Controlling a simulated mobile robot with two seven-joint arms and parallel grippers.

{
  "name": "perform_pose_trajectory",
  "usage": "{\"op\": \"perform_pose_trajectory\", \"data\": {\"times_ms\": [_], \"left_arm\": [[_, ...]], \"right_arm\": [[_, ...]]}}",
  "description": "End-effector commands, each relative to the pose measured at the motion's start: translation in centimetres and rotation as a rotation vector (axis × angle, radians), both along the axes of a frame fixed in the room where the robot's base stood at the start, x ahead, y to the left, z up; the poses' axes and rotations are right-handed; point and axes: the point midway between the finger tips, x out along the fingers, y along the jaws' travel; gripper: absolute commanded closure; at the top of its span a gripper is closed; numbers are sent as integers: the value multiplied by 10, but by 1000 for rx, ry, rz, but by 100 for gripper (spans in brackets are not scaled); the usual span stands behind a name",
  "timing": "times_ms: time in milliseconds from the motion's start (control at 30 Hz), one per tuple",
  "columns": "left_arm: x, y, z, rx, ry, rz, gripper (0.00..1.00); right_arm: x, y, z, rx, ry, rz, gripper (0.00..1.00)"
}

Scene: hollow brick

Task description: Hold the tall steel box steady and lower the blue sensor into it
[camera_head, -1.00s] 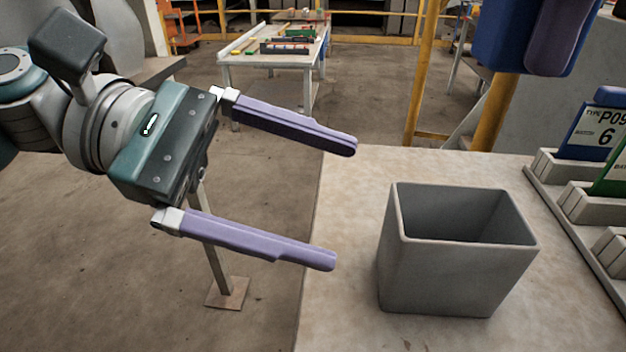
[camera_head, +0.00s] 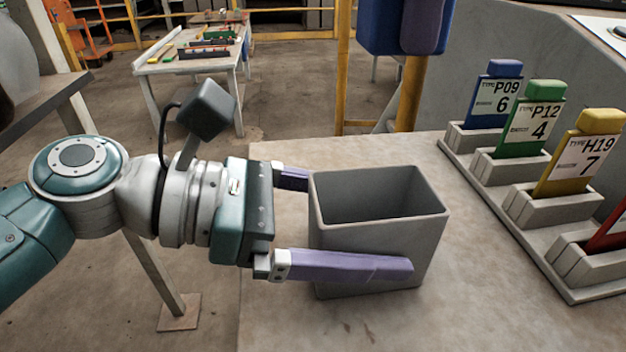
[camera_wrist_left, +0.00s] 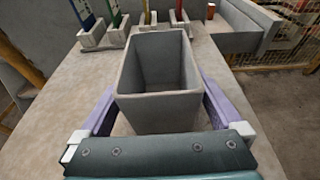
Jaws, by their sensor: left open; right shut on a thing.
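The tall steel box (camera_head: 365,250) is grey, open at the top and upright on the table; its inside looks empty. My left gripper (camera_head: 352,222) is open around it, one purple finger along the near wall and the other partly hidden behind the far wall. The left wrist view shows the box (camera_wrist_left: 160,108) between both fingers; I cannot tell whether they touch it. The blue sensor (camera_head: 378,28) hangs at the top edge of the head view, above and beyond the box. A purple finger of my right gripper (camera_head: 424,24) is against it; the rest is out of view.
A rack (camera_head: 500,210) with labelled blue, green and yellow blocks stands right of the box. The table (camera_head: 480,315) is clear around the box. A yellow post (camera_head: 410,95) and a second table (camera_head: 190,66) stand beyond.

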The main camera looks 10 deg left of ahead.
Motion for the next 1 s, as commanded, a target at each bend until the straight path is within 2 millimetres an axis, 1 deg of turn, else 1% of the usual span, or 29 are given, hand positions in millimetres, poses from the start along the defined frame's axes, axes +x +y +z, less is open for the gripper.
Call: {"op": "perform_pose_trajectory", "data": {"times_ms": [133, 367, 400, 1000], "left_arm": [[2, -7, -2, 0, 0, -1, 0], [2, -8, -2, 1, 0, -1, 0], [2, -8, -2, 1, 0, -1, 1], [2, -7, -2, 1, 0, -1, 69]], "right_arm": [[0, 0, 0, 0, 0, 0, 100], [0, 0, 0, 0, 0, 0, 100], [0, 0, 0, 0, 0, 0, 100], [0, 0, 0, 0, 0, 0, 100]]}}
